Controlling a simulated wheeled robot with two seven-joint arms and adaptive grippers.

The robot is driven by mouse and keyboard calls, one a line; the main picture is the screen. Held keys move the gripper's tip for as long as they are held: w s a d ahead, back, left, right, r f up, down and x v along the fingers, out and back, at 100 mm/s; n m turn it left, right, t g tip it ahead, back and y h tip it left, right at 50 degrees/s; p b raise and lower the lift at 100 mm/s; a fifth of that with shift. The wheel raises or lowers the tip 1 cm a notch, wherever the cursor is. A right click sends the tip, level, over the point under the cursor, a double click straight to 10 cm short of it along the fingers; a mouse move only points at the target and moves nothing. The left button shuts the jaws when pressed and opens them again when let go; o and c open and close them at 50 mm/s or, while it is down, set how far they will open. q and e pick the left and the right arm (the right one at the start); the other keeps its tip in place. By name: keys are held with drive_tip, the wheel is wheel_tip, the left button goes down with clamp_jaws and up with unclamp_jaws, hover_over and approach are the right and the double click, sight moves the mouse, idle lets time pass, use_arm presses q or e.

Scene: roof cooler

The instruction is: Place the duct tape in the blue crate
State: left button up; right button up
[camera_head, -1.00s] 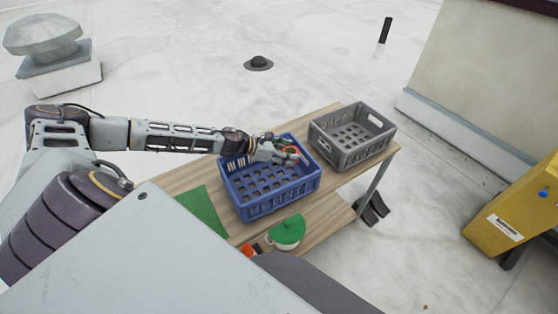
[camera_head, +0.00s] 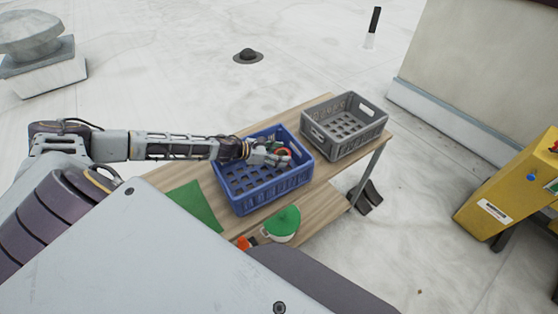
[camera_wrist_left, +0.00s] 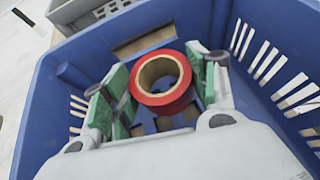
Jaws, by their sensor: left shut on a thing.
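The duct tape is a red roll with a tan inner core, seen in the left wrist view (camera_wrist_left: 160,82) and as a small red ring in the head view (camera_head: 284,152). My left gripper (camera_head: 280,157) is shut on it, with green-padded fingers on both sides of the roll. The blue crate (camera_head: 262,194) stands on the wooden table. The gripper and tape are inside the crate's outline, near its back right part. In the left wrist view the crate's walls (camera_wrist_left: 45,105) surround them. I cannot tell whether the tape touches the crate floor. My right gripper is not in view.
A grey crate (camera_head: 346,151) stands right of the blue one. A green mat (camera_head: 197,205) lies to the left on the table (camera_head: 163,178). A green and white round object (camera_head: 283,222) and an orange item (camera_head: 243,243) are in front. A yellow machine (camera_head: 510,190) stands at right.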

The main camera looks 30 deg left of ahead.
use_arm(q)
drive_tip(key=shift+f, duration=1.65)
drive_tip(key=shift+f, duration=0.15)
drive_tip(key=o, duration=1.2)
drive_tip(key=shift+a+r, duration=0.1)
drive_tip(key=shift+r, duration=0.1)
